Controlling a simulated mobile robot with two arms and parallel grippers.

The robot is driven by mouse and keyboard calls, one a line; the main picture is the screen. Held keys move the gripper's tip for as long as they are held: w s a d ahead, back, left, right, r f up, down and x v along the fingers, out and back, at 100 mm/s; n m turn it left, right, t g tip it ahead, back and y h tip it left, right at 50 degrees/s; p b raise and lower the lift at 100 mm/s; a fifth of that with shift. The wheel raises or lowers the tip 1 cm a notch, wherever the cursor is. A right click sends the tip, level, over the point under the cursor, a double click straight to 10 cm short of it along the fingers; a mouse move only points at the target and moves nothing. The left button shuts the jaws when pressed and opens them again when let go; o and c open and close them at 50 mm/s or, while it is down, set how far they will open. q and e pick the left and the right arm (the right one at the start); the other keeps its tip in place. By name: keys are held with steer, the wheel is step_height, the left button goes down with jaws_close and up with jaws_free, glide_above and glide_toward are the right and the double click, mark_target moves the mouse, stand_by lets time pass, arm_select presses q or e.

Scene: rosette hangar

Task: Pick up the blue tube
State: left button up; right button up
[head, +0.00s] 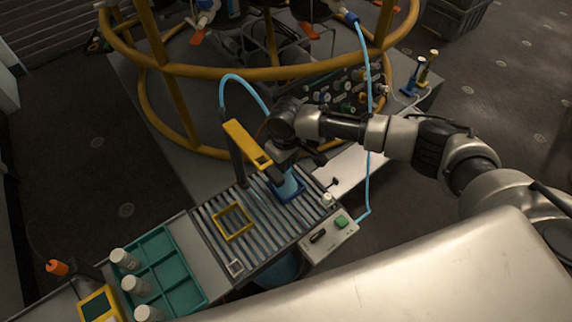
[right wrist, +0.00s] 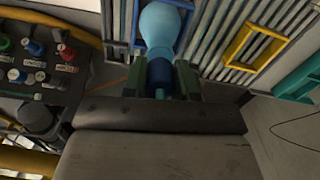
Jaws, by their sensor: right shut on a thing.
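The blue tube (head: 289,184) is at the right part of the slatted bed in the head view, over a blue square frame (head: 302,196). In the right wrist view the tube (right wrist: 160,28) has a wide light-blue part and a narrower dark-blue part. My right gripper (head: 284,163) is above it, and its fingers (right wrist: 160,82) are shut on the dark-blue part. The frames do not clearly show whether the tube's far end touches the bed. My left gripper is not in view.
A yellow arch (head: 246,143) stands close left of my right gripper. A yellow frame (head: 233,238) lies on the slatted bed (head: 262,252). A teal tray (head: 187,287) with white bottles is at left. A control box (head: 329,237) is at right. A yellow ring cage (head: 230,71) stands behind.

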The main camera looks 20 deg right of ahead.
step_height(320, 180, up, 31)
steer(key=p, duration=1.7)
stand_by(1.7)
steer(key=shift+f, duration=0.1)
steer(key=s+a+f+p, duration=0.2)
steer(key=s+a+p, duration=0.5)
steer(key=p, duration=0.2)
steer(key=shift+a+f, duration=0.15)
steer(key=shift+a, duration=0.05)
steer(key=shift+f, duration=0.3)
stand_by(0.4)
steer(key=shift+f, duration=0.2)
